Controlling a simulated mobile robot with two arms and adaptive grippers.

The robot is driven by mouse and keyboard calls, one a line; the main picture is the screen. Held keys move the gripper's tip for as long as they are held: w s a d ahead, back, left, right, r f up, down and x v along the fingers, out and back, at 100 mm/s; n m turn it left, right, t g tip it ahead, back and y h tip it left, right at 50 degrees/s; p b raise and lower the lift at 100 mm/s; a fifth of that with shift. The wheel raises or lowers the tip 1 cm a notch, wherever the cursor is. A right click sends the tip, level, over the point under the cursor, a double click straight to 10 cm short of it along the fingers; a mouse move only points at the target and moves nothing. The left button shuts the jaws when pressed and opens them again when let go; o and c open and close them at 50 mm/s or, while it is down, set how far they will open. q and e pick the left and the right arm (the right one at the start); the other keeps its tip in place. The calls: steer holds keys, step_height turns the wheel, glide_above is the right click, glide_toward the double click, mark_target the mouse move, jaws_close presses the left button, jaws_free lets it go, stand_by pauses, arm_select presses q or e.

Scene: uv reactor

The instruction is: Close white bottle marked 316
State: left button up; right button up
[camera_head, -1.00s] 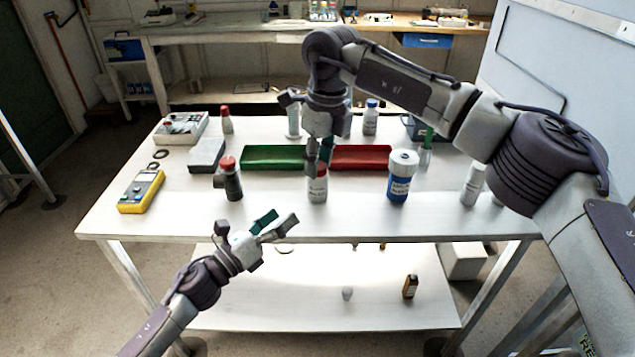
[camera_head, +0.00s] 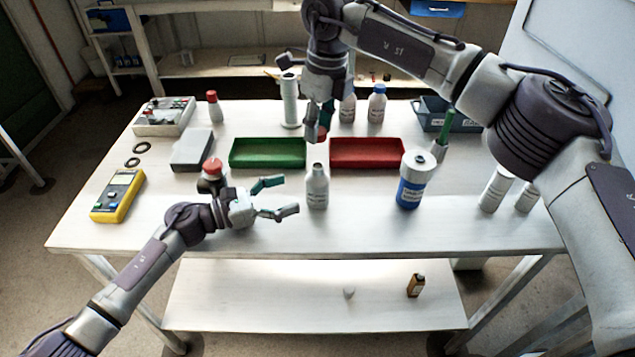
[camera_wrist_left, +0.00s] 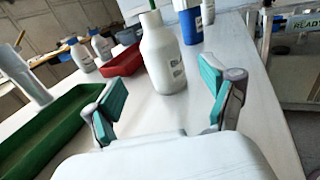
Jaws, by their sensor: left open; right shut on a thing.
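An uncapped white bottle (camera_head: 317,187) stands upright near the table's middle; its label is too small to read. It also shows in the left wrist view (camera_wrist_left: 164,60), with its open neck on top. My right gripper (camera_head: 318,130) is shut on a red cap (camera_head: 322,137), held above and apart from the bottle's neck. My left gripper (camera_head: 278,198) is open and empty, left of the bottle, its fingers pointing toward it. In the left wrist view the bottle stands beyond and between the two fingertips (camera_wrist_left: 165,95).
A green tray (camera_head: 267,165) and a red tray (camera_head: 367,165) lie behind the bottle. A blue-labelled container (camera_head: 411,192) stands to its right. The front table strip (camera_head: 350,235) is clear.

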arm_select(q)
steer(key=shift+s+r, duration=0.15)
steer(key=shift+s, duration=0.1)
arm_select(e)
steer(key=shift+s+r, duration=0.15)
steer(key=shift+s, duration=0.1)
arm_select(q)
steer(key=shift+x, duration=3.8)
arm_select(e)
steer(key=shift+w, duration=0.1)
arm_select(q)
steer(key=shift+c, duration=0.2)
jaws_close()
arm_select(e)
glide_above(316, 164)
steer(key=shift+s+d+f, duration=0.1)
steer(key=shift+s+f, duration=0.05)
steer(key=shift+f, duration=1.15)
steer(key=shift+s+d+f, duration=0.1)
steer(key=shift+f, duration=1.15)
